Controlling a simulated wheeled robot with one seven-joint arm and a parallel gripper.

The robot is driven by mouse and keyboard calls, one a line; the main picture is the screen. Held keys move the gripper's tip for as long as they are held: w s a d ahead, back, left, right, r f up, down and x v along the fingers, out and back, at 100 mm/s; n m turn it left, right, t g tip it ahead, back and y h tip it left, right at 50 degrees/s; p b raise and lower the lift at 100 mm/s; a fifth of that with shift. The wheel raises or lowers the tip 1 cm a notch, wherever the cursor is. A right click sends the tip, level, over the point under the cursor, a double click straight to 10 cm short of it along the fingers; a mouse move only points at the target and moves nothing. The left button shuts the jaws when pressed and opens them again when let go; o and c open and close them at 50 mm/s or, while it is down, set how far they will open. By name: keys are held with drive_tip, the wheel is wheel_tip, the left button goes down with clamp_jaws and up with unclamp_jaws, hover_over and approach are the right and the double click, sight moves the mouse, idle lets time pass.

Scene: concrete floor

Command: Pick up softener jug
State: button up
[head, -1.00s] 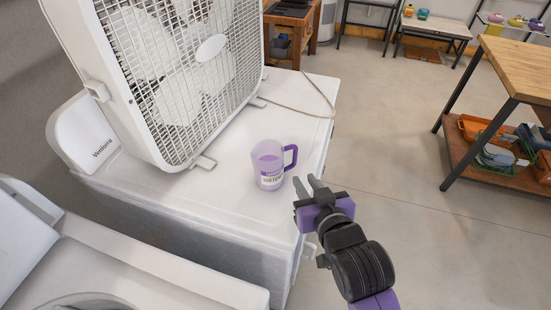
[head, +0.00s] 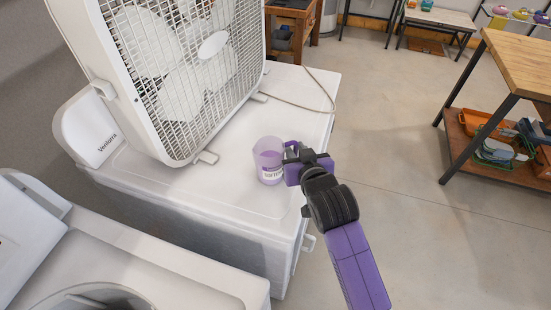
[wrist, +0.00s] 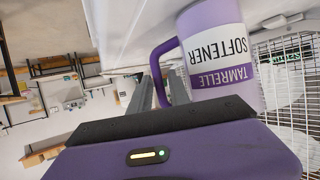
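The softener jug (head: 269,160) is a translucent purple jug with a purple handle and a white label. It stands upright on a white appliance top (head: 235,190). In the wrist view the jug (wrist: 215,60) is at the upper right, its label reading SOFTENER upside down. My gripper (head: 292,149) is at the handle on the jug's right side. In the wrist view my gripper (wrist: 161,84) has its grey fingers on either side of the handle, apparently with a gap between them. The fingertips are partly hidden by the handle in the head view.
A large white box fan (head: 185,80) stands behind and left of the jug on the same top. A cord (head: 300,102) runs along the top behind it. Another white appliance (head: 150,270) is at the front left. A wooden workbench (head: 515,60) stands right across open floor.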

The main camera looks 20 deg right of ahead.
clamp_jaws()
idle(1.4)
